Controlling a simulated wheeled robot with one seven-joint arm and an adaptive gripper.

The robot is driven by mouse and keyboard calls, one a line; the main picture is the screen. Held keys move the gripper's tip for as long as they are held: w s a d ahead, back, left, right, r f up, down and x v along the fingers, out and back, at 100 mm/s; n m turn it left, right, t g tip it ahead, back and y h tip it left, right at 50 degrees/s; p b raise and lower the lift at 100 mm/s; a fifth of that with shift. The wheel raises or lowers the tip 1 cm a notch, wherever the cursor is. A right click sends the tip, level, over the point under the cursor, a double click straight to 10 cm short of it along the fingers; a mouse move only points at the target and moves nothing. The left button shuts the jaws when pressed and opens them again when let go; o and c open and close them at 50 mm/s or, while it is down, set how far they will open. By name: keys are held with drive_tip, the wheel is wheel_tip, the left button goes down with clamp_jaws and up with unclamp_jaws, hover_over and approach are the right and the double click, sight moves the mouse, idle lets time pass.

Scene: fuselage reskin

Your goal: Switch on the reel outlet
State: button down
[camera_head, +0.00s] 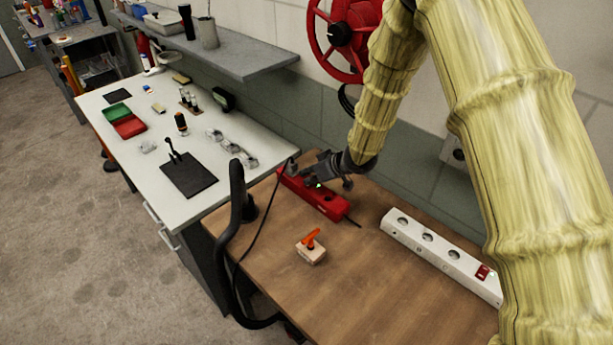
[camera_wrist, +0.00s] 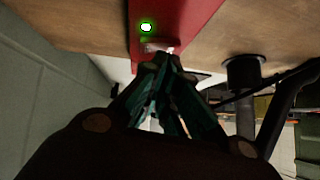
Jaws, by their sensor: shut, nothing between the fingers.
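A red power strip (camera_head: 325,202) lies on the wooden table near the wall. It is the red block at the top of the wrist view (camera_wrist: 178,18), where a green light (camera_wrist: 146,27) glows on it. A switch (camera_wrist: 158,46) shows beside that light, partly hidden by my fingertips. My gripper (camera_head: 312,172) is over the strip's left end. In the wrist view my gripper (camera_wrist: 165,62) is shut and empty, its tips at or very close to the switch; I cannot tell whether they touch. A red reel (camera_head: 345,35) is on the wall.
A white power strip (camera_head: 435,252) with a red switch lies at the right. A small block with an orange lever (camera_head: 311,248) sits mid-table. A black curved handle (camera_head: 232,230) rises at the table's left edge. A white workbench (camera_head: 155,170) holds tools at left.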

drive_tip(key=shift+s+r, duration=0.25)
drive_tip(key=shift+s, duration=0.3)
drive_tip(key=shift+w+d+f+p, duration=0.1)
drive_tip(key=shift+w+d+p, duration=0.3)
drive_tip(key=shift+w+p, duration=0.2)
drive_tip(key=shift+d+r, duration=0.2)
drive_tip(key=shift+r, duration=0.05)
drive_tip(key=shift+f, duration=0.1)
drive_tip(key=shift+w, duration=0.15)
wheel_tip(320, 180, up, 4)
drive_tip(key=p, duration=0.4)
drive_tip(key=shift+a, duration=0.1)
drive_tip(key=shift+s+d+r+b, duration=0.25)
drive_tip(key=shift+s+b, duration=0.05)
drive_tip(key=shift+s, duration=0.15)
drive_tip(key=s+a+b+v, duration=0.1)
drive_tip(key=b+v, duration=0.1)
drive_tip(key=v, duration=0.6)
drive_tip(key=shift+s+r, duration=0.25)
drive_tip(key=shift+r, duration=0.2)
